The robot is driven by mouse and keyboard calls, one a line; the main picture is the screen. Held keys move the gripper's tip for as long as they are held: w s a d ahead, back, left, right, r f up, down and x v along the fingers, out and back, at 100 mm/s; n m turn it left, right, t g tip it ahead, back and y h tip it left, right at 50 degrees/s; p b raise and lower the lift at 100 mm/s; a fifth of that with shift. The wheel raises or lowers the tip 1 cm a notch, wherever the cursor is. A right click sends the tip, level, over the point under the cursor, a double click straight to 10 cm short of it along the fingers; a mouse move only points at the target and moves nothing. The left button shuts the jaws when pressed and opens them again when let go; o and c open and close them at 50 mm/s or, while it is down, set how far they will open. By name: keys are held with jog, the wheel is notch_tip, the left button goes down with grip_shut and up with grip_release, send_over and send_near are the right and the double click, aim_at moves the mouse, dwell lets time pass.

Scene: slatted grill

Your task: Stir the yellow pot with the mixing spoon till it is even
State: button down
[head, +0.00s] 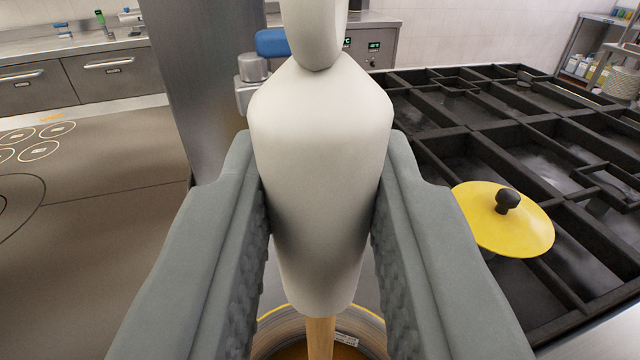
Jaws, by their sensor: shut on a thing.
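My gripper (318,225) is shut on the pale grey handle (318,150) of the mixing spoon, which stands about upright between the two grey fingers. A wooden shaft (320,337) runs down from the handle. Below it, at the bottom edge, part of a round pot (368,322) shows, with a yellowish rim line and orange-brown contents (292,350). The shaft's lower end is out of frame, so I cannot tell how deep it reaches. The fingers hide most of the pot.
A yellow lid (480,222) with a black knob lies on the black slatted grill (430,125) at right. A flat cooktop (100,230) fills the left. A metal post (205,80) rises behind the gripper's left finger. Drawers (115,75) and shelves (600,55) stand farther back.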

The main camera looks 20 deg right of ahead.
notch_tip(320, 180, down, 11)
jog(key=shift+f, duration=0.15)
dwell(1.3)
jog(key=shift+s, duration=0.2)
dwell(0.4)
